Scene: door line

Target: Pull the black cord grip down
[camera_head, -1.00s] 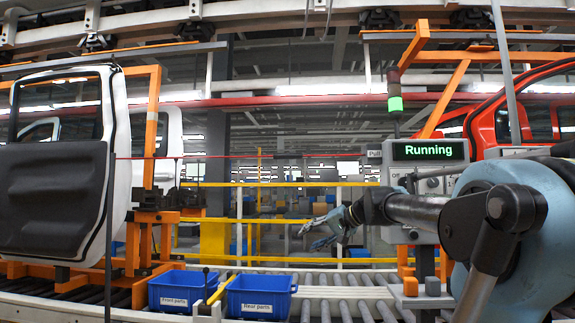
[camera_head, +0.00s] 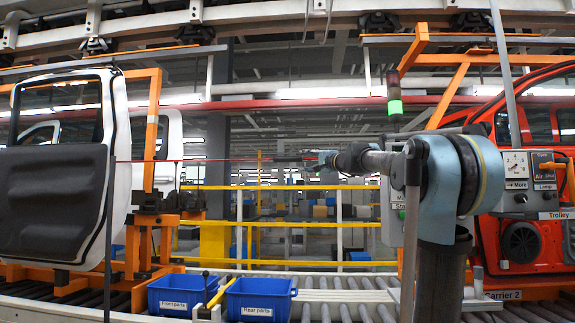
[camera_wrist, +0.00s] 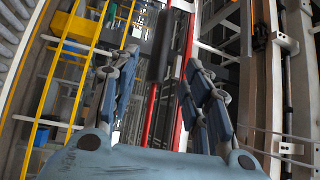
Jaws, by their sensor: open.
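A dark upright bar that looks like the black cord grip (camera_wrist: 161,58) shows between my fingers in the wrist view, with red line running close along it. I cannot tell how far beyond the fingertips it is. In the head view the thin red cord (camera_head: 220,159) runs level across the line, and my gripper (camera_head: 303,157) is at its height, small and side-on, overlapping it. The grip is hard to tell from my fingers there. My gripper (camera_wrist: 160,72) is open in the wrist view, one finger set on each side of the bar; no contact is visible.
Blue bins for front parts (camera_head: 180,293) and rear parts (camera_head: 260,299) stand below by the rollers (camera_head: 345,300). Yellow rails (camera_head: 290,225) lie behind. A white door with a black panel (camera_head: 55,200) is at left, a red door (camera_head: 525,245) at right.

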